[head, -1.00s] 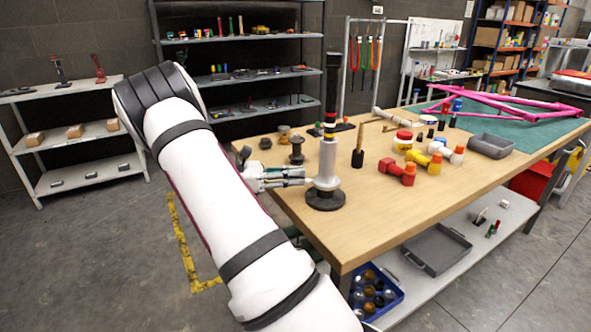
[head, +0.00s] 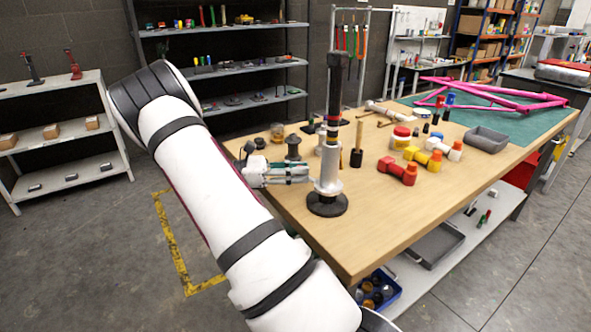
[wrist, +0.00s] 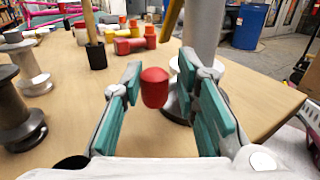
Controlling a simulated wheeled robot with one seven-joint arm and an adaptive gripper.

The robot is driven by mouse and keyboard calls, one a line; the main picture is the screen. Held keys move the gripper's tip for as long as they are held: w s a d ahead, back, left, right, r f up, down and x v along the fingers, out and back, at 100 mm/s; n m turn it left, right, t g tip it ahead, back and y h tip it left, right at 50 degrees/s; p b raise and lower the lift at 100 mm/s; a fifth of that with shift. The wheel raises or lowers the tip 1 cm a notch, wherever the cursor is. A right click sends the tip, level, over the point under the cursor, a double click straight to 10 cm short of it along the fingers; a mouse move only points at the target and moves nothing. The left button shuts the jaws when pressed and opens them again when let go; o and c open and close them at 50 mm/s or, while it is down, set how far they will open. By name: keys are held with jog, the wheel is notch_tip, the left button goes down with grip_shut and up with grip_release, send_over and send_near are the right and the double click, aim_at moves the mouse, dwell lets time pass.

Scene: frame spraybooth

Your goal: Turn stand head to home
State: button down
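The stand (head: 328,172) is a silver post on a round black base, with a tall black upper part and red and pale bands at the joint. It stands upright near the table's left edge. My gripper (head: 292,174) is just left of the post, at the height of its lower half. In the wrist view my gripper (wrist: 160,95) is open, its teal-padded fingers apart. A red rounded knob (wrist: 154,88) shows between the fingers with gaps on both sides. A yellow bar (wrist: 172,18) comes down above it. The silver post (wrist: 203,35) is right behind; I cannot tell how they join.
Dark spools (head: 293,148) and a wooden-handled tool (head: 357,146) stand near the stand. Red and yellow dumbbell-shaped pieces (head: 398,171) lie to the right, with a grey tray (head: 486,139) and a pink frame (head: 490,92) beyond. The table's front (head: 400,225) is clear.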

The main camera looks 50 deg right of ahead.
jog(key=shift+s+d, duration=0.25)
jog(key=shift+d, duration=0.4)
jog(key=shift+s+d, duration=0.2)
jog(key=shift+d, duration=0.45)
jog(key=shift+s+d+f+m+g+y+b, duration=0.1)
jog(key=shift+d+m+g+y+b, duration=0.3)
jog(key=shift+y, duration=0.25)
jog(key=shift+s+d+f+m+g+y+b, duration=0.1)
jog(key=shift+d+m+g+y+b, duration=0.2)
jog(key=shift+m+g+y, duration=0.3)
jog(key=shift+s+d+b, duration=0.2)
jog(key=shift+d+b, duration=0.2)
jog(key=shift+b, duration=0.1)
jog(key=shift+s+d+r+m+g+y+b, duration=0.15)
jog(key=shift+d+m+g+y+b, duration=0.2)
jog(key=shift+y, duration=0.35)
jog(key=shift+s+d+f+m+g+y+b, duration=0.1)
jog(key=shift+s+d+m+g+y+b, duration=0.1)
jog(key=shift+m+y+b, duration=0.35)
jog(key=shift+s+d+r+m+g+y+b, duration=0.15)
jog(key=shift+d+m+g+y+b, duration=0.2)
jog(key=shift+y, duration=0.45)
jog(key=shift+f+m, duration=0.1)
jog(key=shift+m, duration=0.15)
jog(key=c, duration=1.5)
grip_release()
jog(key=shift+o, duration=0.4)
jog(key=shift+a, duration=0.1)
jog(key=shift+w, duration=0.1)
